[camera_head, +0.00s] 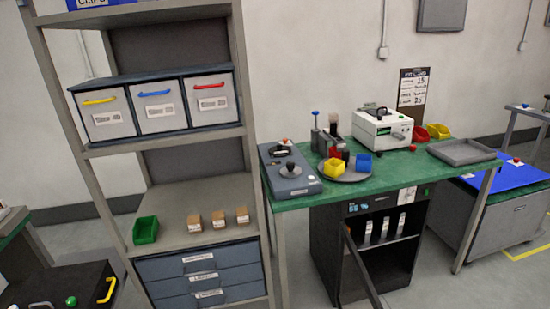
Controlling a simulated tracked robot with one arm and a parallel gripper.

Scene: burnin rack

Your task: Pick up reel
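A dark cabinet (327,255) stands under the green workbench (420,170), with a lit "65 %" display (357,208) on its upper front. On its inner shelf, several thin upright dark items with white edge labels (385,228) stand side by side. They may be reels, but they are too small to tell. The cabinet front looks open, with a dark slanting panel (362,268) at its left that may be the door. No other thing in view is clearly a reel. My gripper is not in view.
A grey shelf rack at left holds drawer bins (158,105), a green bin (145,230) and small brown boxes (219,219). On the bench are a round tray (345,176), a white device (383,128) and a grey tray (462,152). Floor at lower right looks clear.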

